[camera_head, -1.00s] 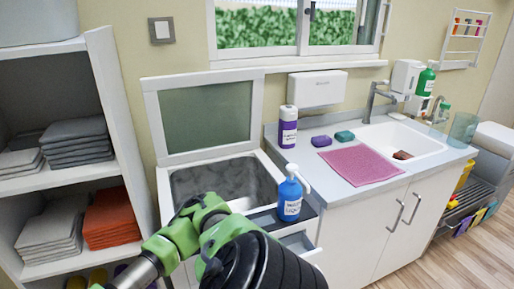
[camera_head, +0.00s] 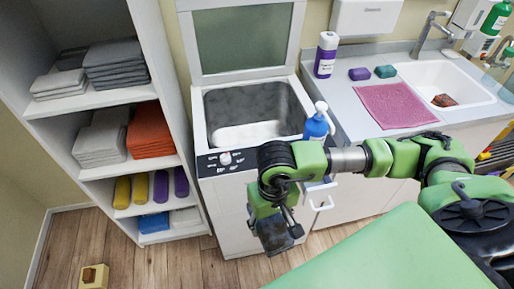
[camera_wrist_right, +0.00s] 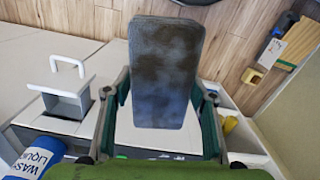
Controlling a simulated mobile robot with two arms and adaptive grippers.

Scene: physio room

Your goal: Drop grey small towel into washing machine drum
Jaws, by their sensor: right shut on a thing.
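My right gripper (camera_head: 277,208) hangs in front of the washing machine (camera_head: 232,205), below its top edge. It is shut on the grey small towel (camera_head: 275,236), a dark folded slab. In the right wrist view the towel (camera_wrist_right: 165,70) stands between the two fingers of my gripper (camera_wrist_right: 160,105), with floor visible beyond it. The washing machine's lid (camera_head: 243,42) is up and its drum (camera_head: 255,102) is open, with a pale rounded shape inside. The towel is outside the drum. My left gripper is not in view.
A blue pump bottle (camera_head: 317,124) stands at the machine's right edge, close to my arm. A shelf (camera_head: 115,98) with folded towels and rolls stands left. The counter (camera_head: 352,115) holds a purple bottle (camera_head: 326,55) and pink mat (camera_head: 398,105). A yellow object (camera_head: 94,277) lies on the floor.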

